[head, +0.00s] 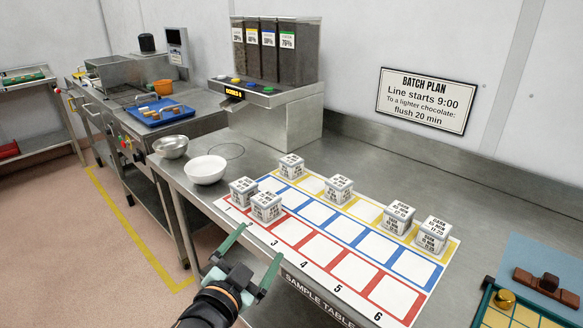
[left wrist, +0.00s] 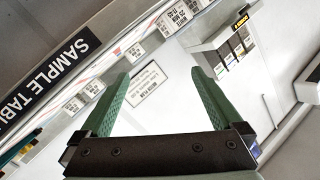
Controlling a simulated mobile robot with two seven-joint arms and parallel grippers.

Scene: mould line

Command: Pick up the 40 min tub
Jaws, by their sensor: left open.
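Several white-lidded grey tubs with printed labels stand on the sample grid (head: 348,266). Others are a back tub (head: 291,166), a middle tub (head: 339,189) and two tubs at the right, (head: 398,217) and (head: 434,234). The print is too small to tell surely which is the 40 min tub. My left gripper (head: 260,242) is open and empty, in front of the grid's near edge, apart from the tubs. Tubs also show past its fingers in the left wrist view (left wrist: 172,20). My right gripper is not in view.
A white bowl (head: 205,170) and a metal bowl (head: 171,147) stand left of the grid. A dispenser (head: 270,110) stands behind. A chocolate mould (head: 508,310) and a blue mat (head: 545,265) lie at right. The table behind the grid is clear.

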